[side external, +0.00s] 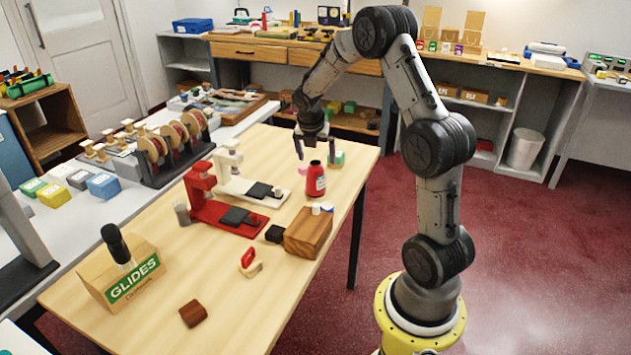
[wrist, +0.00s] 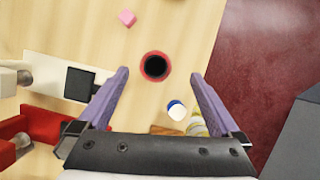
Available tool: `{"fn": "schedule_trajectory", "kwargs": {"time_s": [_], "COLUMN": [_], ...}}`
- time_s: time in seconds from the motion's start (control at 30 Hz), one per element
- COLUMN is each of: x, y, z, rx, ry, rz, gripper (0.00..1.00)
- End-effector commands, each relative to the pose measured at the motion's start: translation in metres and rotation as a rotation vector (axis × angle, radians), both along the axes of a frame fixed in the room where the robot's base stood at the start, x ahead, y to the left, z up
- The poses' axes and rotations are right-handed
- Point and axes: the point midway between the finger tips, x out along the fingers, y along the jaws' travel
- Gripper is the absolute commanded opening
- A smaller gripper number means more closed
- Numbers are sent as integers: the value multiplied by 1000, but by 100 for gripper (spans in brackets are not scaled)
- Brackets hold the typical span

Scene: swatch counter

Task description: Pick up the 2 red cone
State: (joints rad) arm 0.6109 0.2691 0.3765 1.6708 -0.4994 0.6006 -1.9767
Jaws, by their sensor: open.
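A red, bottle-like cone (side external: 316,181) with a dark top and a small pale label stands upright near the right edge of the wooden table; I cannot read the label surely. In the wrist view the red cone (wrist: 143,67) shows from above as a red ring around a dark centre. My gripper (side external: 315,146) points down above and close to it. In the wrist view my gripper (wrist: 160,75) is open, with its two purple fingers apart and nothing held. The cone appears between and slightly ahead of the fingertips. I see only one such red cone.
A pink cube (wrist: 126,18) lies near the cone. A wooden block (side external: 308,234) with small white and blue pieces stands in front. Red (side external: 205,203) and white (side external: 232,171) stapler-like stands are to the left. The table's right edge is close.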

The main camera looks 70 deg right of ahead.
Motion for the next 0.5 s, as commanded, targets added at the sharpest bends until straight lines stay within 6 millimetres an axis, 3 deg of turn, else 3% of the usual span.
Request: {"fn": "schedule_trajectory", "kwargs": {"time_s": [0.2, 0.5], "x": [3, 5], "y": [-13, -18], "z": [-34, -51], "rx": [1, 0], "ry": [0, -1], "rz": [-1, -1], "gripper": [99, 99]}}
